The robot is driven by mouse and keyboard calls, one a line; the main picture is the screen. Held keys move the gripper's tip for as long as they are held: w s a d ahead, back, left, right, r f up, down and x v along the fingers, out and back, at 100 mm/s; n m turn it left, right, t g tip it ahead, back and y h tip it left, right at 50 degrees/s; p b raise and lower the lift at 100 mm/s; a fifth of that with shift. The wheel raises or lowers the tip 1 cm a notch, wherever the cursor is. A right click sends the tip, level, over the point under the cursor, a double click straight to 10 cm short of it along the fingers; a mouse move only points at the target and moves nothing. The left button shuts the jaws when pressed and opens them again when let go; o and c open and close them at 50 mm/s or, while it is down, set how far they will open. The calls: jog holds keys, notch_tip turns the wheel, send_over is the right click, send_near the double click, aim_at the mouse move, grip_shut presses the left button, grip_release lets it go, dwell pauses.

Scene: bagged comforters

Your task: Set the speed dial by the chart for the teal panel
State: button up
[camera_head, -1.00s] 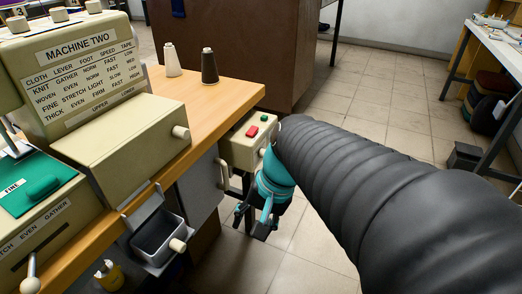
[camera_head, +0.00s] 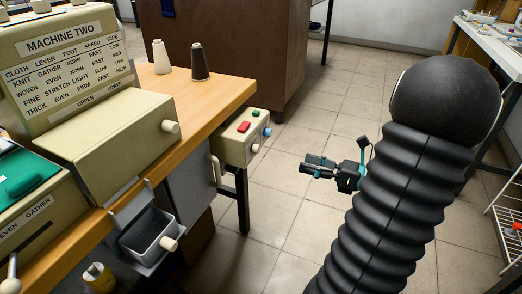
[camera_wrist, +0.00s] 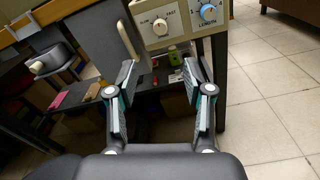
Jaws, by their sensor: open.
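The speed dial (camera_wrist: 160,26) is a white knob on the beige control box, with FAST printed at its upper right; its pointer is too small to read. In the head view, a white knob (camera_head: 254,148) shows on the box's front. The MACHINE TWO chart (camera_head: 66,66) stands at upper left; its FINE row appears to read STRETCH, LIGHT, SLOW. The teal panel (camera_head: 28,172) lies at the left edge; its FINE label shows only in the earlier frame. My gripper (camera_head: 309,165) is open and empty, right of the box; in the wrist view its fingers (camera_wrist: 159,70) sit below the dial, apart from it.
A blue LENGTH dial (camera_wrist: 208,12) sits right of the speed dial. Red (camera_head: 243,127) and green (camera_head: 255,114) buttons top the box. A grey door with a handle (camera_head: 215,170) and an open drawer (camera_head: 150,233) are left of it.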

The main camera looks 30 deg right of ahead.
aim_at(259, 149)
jog(key=x, duration=1.3)
jog(key=shift+w+a, duration=0.2)
jog(key=shift+w, duration=0.05)
jog(key=shift+c, duration=0.2)
grip_shut()
